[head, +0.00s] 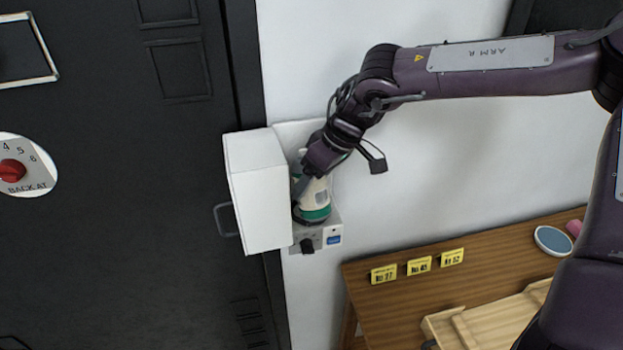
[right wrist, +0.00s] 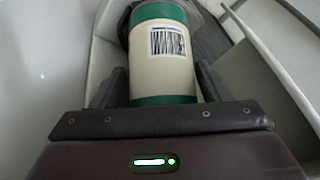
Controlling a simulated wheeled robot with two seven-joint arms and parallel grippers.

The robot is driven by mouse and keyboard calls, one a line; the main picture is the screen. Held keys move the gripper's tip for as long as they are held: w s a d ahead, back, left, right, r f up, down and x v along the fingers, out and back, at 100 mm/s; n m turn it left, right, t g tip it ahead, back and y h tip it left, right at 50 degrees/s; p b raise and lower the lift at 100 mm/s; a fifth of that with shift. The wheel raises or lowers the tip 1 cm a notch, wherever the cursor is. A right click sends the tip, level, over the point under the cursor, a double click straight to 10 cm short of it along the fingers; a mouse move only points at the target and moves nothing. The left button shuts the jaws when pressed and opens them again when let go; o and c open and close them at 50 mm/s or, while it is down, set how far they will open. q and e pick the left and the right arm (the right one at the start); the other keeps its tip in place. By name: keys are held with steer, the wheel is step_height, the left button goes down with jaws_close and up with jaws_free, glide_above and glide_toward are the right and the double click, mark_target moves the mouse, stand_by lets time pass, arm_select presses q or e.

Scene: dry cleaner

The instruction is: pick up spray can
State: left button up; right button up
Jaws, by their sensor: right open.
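The spray can (head: 317,196), cream with green bands, stands in a small white wall box (head: 333,220). In the right wrist view the can (right wrist: 162,58) shows a barcode label and lies between the two fingers of my right gripper (right wrist: 163,82). The right gripper (head: 307,180) is open, with a finger on either side of the can; I cannot tell whether either finger touches it. In the head view the gripper hides part of the can. My left gripper is not in view.
The box's white door (head: 260,190) stands open on the left, close to my gripper. A dark door (head: 120,220) is farther left. A wooden table (head: 390,300) with yellow number tags (head: 419,265) and a wooden tray (head: 480,325) is at lower right.

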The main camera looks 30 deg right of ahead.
steer(key=shift+a+f, duration=0.1)
steer(key=shift+f, duration=0.05)
steer(key=c, duration=1)
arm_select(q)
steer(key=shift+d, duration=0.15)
arm_select(e)
steer(key=shift+o, duration=0.2)
